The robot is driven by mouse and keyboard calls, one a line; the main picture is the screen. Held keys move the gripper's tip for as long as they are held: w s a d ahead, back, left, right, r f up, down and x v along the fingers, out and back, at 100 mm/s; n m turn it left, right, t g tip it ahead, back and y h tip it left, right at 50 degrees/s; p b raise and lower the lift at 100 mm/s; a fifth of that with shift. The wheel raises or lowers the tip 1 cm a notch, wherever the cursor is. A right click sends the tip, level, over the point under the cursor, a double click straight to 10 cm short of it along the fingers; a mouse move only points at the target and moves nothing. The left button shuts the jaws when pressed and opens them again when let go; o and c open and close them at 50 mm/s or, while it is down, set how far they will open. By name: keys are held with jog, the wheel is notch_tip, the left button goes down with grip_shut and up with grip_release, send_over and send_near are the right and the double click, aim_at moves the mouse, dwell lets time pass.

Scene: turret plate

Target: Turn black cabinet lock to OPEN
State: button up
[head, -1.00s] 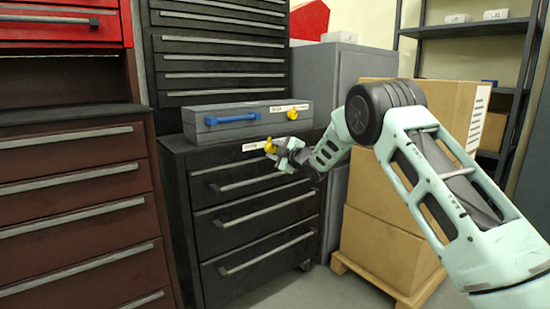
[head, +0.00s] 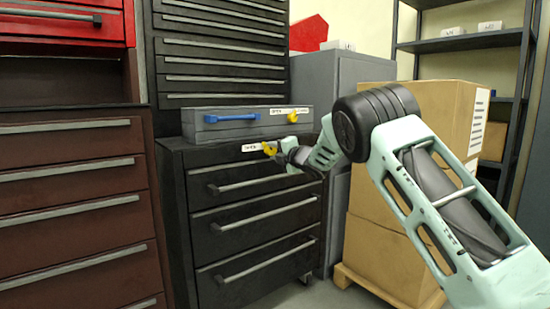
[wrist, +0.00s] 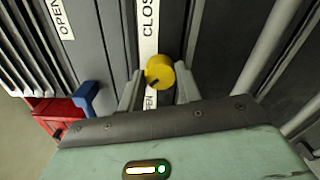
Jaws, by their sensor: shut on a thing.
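The black cabinet (head: 200,166) stands in the middle of the head view, with a white label strip (head: 252,147) along its top edge. Its yellow lock knob (head: 269,149) is at the right end of the visible strip. In the wrist view the knob (wrist: 159,70) sits between my gripper's two fingers, and my gripper (wrist: 158,88) is shut on it. A small dark mark shows on the knob's lower left side, toward the partly hidden OPEN lettering (wrist: 150,101). The CLOSED lettering (wrist: 148,18) is above the knob, partly cut off. In the head view my gripper (head: 277,152) partly overlaps the knob.
A grey box (head: 195,128) on the cabinet has a blue handle (head: 231,117), its own label and another yellow knob (head: 292,117). Drawer handles (head: 262,182) stick out below the lock. Cardboard boxes (head: 425,110) stand to the right behind my arm.

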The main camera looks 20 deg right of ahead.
jog(key=shift+f+n, duration=0.15)
jog(key=shift+n, duration=0.15)
dwell(0.4)
jog(key=o, duration=1)
jog(key=shift+s, duration=0.1)
jog(key=p+v, duration=0.3)
jog(key=v, duration=1.4)
jog(key=shift+s, duration=0.15)
